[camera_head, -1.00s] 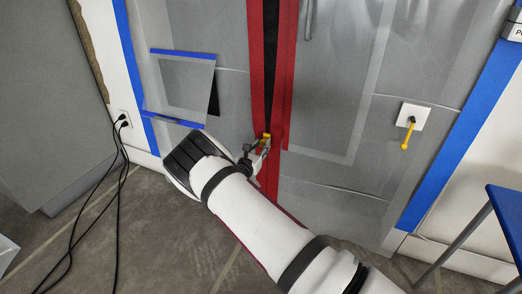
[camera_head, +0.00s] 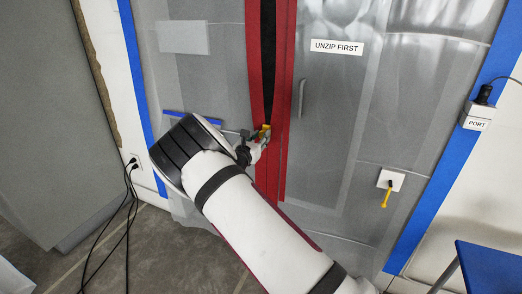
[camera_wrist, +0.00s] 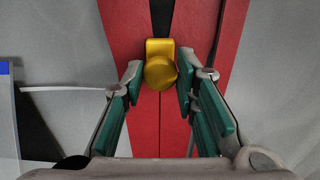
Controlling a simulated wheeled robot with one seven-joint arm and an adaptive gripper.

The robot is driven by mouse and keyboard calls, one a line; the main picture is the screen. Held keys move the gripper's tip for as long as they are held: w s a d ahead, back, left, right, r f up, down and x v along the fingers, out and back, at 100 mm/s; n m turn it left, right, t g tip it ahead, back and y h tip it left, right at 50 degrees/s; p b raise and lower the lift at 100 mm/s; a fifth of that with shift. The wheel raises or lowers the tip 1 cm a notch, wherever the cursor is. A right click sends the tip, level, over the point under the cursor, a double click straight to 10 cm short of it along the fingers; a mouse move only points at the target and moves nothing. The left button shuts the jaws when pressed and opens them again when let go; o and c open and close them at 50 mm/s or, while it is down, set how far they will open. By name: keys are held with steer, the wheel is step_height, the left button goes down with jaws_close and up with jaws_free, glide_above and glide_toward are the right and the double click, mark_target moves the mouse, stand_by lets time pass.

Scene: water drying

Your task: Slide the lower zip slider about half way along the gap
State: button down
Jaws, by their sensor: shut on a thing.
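The lower zip slider (camera_head: 264,130) is a small yellow piece on the red zip strip. In the wrist view, the slider (camera_wrist: 160,65) shows a square top and a round knob. My gripper (camera_head: 258,140) is shut on it; in the wrist view, its fingertips (camera_wrist: 159,80) lie on either side of the knob. Above the slider the red strip (camera_head: 286,60) parts around a narrow dark gap (camera_head: 268,60). Below it, the two red edges (camera_wrist: 145,125) meet. No upper slider shows. My arm hides the lower part of the strip.
The zip runs down a grey plastic sheet (camera_head: 335,130) with an "UNZIP FIRST" label (camera_head: 336,47) and a handle (camera_head: 302,98). A white plate with a yellow piece (camera_head: 391,180) is to the right. Black cables (camera_head: 128,215) hang at left. A blue stool (camera_head: 490,268) stands lower right.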

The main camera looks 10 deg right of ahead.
step_height(320, 180, up, 14)
steer(key=p, duration=0.4)
steer(key=shift+f+p, duration=0.2)
steer(key=shift+p, duration=0.2)
steer(key=c, duration=1.3)
jaws_free()
steer(key=v, duration=1.2)
